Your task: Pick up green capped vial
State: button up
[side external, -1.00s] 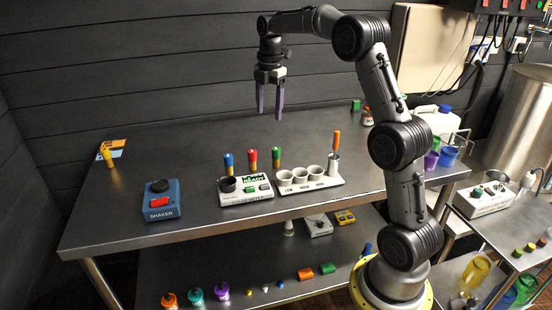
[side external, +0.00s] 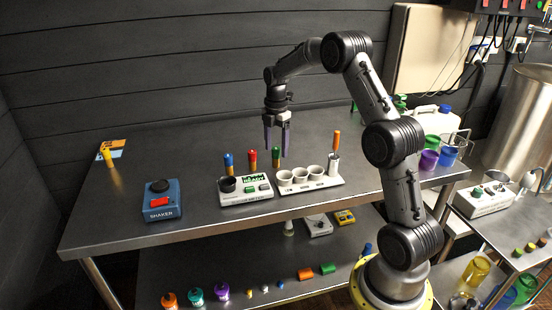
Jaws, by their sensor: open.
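The green capped vial (side external: 276,157) stands upright at the back of the pH-meter-like white device, right of a red capped vial (side external: 252,160) and a blue capped vial (side external: 228,163). Its body is amber below the green cap. My gripper (side external: 276,154) points down with its two purple fingers apart. In the picture the fingertips are at about the height of the green cap, one on each side of it. From this single view I cannot tell whether the fingers are around the vial or behind it. Nothing is seen held.
A white tray with several cups (side external: 310,178) and an orange-handled tool (side external: 336,143) stands right of the white meter (side external: 246,190). A blue shaker (side external: 161,200) is at left. A yellow object (side external: 107,154) lies far left. The bench between the shaker and the wall is clear.

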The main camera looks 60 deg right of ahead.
aim_at(276, 149)
jog(key=shift+a+f, duration=0.1)
jog(key=shift+f, duration=1.75)
grip_shut()
